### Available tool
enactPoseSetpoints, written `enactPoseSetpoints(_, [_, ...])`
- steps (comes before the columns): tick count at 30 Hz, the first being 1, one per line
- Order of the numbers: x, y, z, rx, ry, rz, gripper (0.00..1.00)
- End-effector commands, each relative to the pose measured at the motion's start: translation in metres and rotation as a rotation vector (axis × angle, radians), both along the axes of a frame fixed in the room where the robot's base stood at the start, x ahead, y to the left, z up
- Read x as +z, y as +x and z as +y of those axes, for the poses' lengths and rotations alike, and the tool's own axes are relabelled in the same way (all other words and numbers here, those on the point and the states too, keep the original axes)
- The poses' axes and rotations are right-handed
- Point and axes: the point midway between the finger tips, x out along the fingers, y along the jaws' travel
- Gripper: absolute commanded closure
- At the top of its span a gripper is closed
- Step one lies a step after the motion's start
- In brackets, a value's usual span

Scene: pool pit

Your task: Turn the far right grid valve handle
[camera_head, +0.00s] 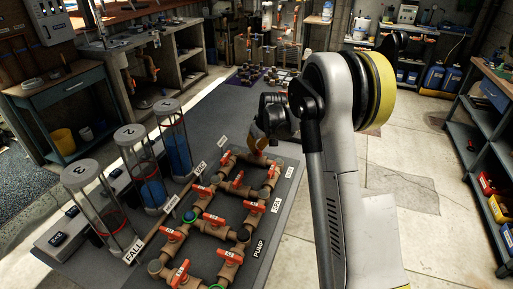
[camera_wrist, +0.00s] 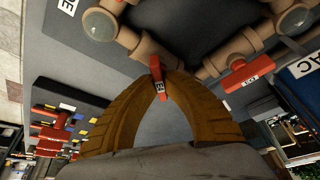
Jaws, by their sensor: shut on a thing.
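The pipe grid (camera_head: 196,210) has several orange-red valve handles and lies on a grey board in the head view. In the wrist view, my gripper's brown fingers (camera_wrist: 158,88) come together around a red valve handle (camera_wrist: 155,66) with a small label. The handle stands between the fingertips, in front of a tan pipe (camera_wrist: 148,48). A second red handle (camera_wrist: 247,74) on the grid is apart from the fingers, to the right.
Three clear cylinders with grey caps, one of them numbered 3 (camera_head: 80,172), stand left of the grid. A workbench (camera_head: 60,95) is at the left and a shelf unit (camera_head: 490,130) at the right. The floor (camera_head: 415,190) at the right is clear.

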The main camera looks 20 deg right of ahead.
Motion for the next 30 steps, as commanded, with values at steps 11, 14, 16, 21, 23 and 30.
enactPoseSetpoints(11, [-0.0004, -0.0003, 0.0014, -0.351, -0.001, 0.002, 1.00])
enactPoseSetpoints(14, [-0.0004, -0.0003, 0.0009, -0.447, -0.001, 0.002, 1.00])
enactPoseSetpoints(16, [-0.0003, -0.0001, 0.0012, -0.511, -0.001, 0.002, 1.00])
enactPoseSetpoints(21, [-0.0004, -0.0005, 0.0006, -0.655, -0.001, 0.003, 1.00])
enactPoseSetpoints(23, [-0.0004, -0.0004, 0.0009, -0.700, -0.001, 0.002, 1.00])
enactPoseSetpoints(30, [-0.0006, -0.0003, 0.0003, -0.838, 0.000, 0.003, 1.00])
